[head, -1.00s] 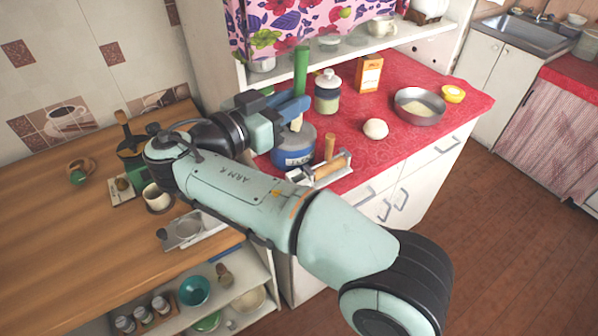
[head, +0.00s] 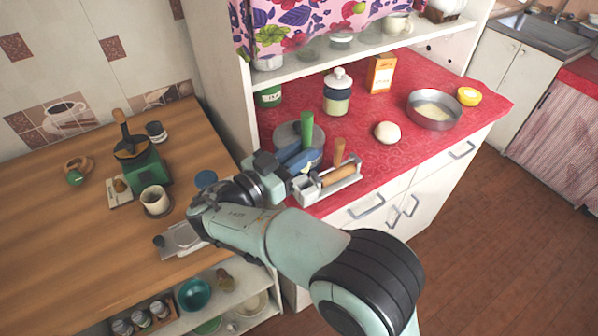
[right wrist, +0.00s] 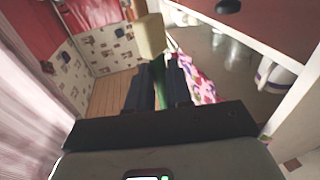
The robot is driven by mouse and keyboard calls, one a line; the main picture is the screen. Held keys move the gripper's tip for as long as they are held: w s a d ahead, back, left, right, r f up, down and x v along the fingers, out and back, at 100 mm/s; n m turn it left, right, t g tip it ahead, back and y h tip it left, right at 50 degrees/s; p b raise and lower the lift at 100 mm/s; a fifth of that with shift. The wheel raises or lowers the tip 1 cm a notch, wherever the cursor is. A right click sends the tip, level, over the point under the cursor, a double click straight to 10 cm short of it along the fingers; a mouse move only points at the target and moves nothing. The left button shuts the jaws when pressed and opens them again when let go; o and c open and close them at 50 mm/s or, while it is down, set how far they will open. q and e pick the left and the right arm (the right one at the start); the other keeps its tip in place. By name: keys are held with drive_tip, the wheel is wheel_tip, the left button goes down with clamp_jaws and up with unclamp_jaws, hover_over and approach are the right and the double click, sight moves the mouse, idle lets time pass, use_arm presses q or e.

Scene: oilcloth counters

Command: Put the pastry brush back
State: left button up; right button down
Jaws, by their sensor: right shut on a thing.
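The pastry brush (head: 306,130) has a green handle, which stands upright out of my right gripper (head: 303,155) in the head view. The gripper is shut on it. In the right wrist view the green handle runs between the dark fingers (right wrist: 158,88), and the pale bristle block (right wrist: 151,36) shows beyond them. In the head view the bristles are hidden. The gripper is in front of a grey-blue crock (head: 286,134), partly covering it, and just left of a white rack (head: 346,182) holding wooden-handled tools (head: 337,176). My left gripper is not in view.
The red oilcloth counter (head: 365,150) also bears a glass jar (head: 337,98), an orange box (head: 381,73), a dough ball (head: 387,132), a metal pan (head: 434,110) and a green tin (head: 268,97). A wooden counter (head: 60,220) with a green grinder (head: 146,166) is at the left.

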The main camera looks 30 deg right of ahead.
drive_tip(key=shift+f, duration=2.6)
drive_tip(key=shift+f+b, duration=0.2)
drive_tip(key=shift+b, duration=0.2)
drive_tip(key=c, duration=1)
unclamp_jaws()
drive_tip(key=shift+c, duration=0.2)
drive_tip(key=shift+r, duration=0.1)
drive_tip(key=shift+r+p, duration=0.15)
drive_tip(key=shift+p, duration=0.15)
drive_tip(key=b+v, duration=0.1)
drive_tip(key=v, duration=1.1)
drive_tip(key=shift+w, duration=0.1)
